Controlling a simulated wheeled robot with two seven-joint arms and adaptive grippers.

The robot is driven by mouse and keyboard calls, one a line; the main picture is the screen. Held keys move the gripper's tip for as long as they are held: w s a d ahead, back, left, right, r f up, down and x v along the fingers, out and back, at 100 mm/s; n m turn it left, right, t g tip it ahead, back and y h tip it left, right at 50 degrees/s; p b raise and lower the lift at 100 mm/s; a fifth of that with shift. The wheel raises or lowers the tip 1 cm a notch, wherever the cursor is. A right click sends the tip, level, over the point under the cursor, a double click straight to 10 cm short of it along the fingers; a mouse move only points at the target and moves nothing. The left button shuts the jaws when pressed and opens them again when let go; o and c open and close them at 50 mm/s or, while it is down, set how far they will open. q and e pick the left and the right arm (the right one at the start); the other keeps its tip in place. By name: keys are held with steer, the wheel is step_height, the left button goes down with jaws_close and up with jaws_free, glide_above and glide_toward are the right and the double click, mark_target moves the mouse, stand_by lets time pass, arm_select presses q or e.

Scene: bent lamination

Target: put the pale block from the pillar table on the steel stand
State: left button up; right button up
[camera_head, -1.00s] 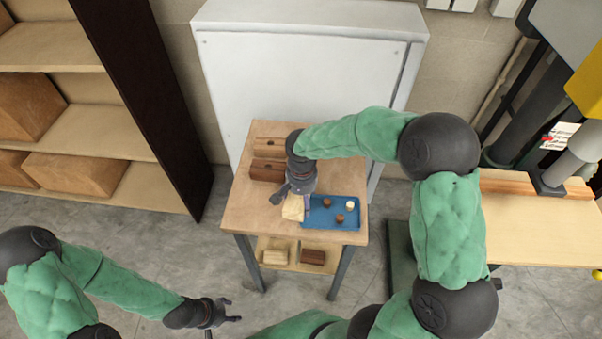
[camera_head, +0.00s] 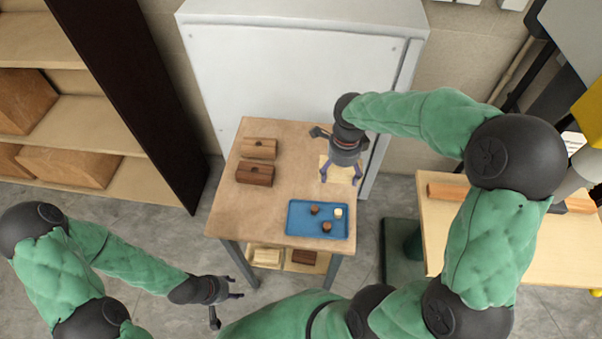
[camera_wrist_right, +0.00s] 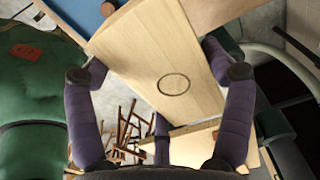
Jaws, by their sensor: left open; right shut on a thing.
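The pale block (camera_head: 338,170) is in my right gripper (camera_head: 340,177), above the back right part of the wooden-topped table (camera_head: 220,212) with grey metal legs. In the right wrist view the pale block (camera_wrist_right: 150,45) is a long flat wooden piece with a dark ring on its face, between the fingers of my right gripper (camera_wrist_right: 160,85). The block looks tilted there. My left gripper (camera_head: 236,287) is open and empty, low at the lower left, apart from the table. I cannot tell which thing is the steel stand.
A blue tray (camera_head: 297,232) with several small round pieces lies at the table's front right. Two brown blocks (camera_head: 256,174) (camera_head: 260,147) lie at its left. Two blocks lie on its lower shelf (camera_head: 286,266). A second table (camera_head: 450,230) stands right; a white cabinet (camera_head: 290,75) stands behind.

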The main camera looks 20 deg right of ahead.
steer(key=w+f, duration=0.3)
steer(key=w, duration=0.1)
steer(key=w+d+f+b, duration=0.1)
steer(key=w+f, duration=0.2)
steer(key=w, duration=0.1)
steer(key=w+f+b, duration=0.1)
steer(key=w+f, duration=0.2)
steer(key=w, duration=0.1)
steer(key=shift+w+d, duration=0.2)
steer(key=shift+w, duration=0.2)
steer(key=shift+w+f, duration=0.25)
steer(key=shift+f, duration=0.2)
steer(key=shift+f+b, duration=0.35)
steer(key=shift+f, duration=1.05)
steer(key=shift+f, duration=0.15)
steer(key=o, duration=1.2)
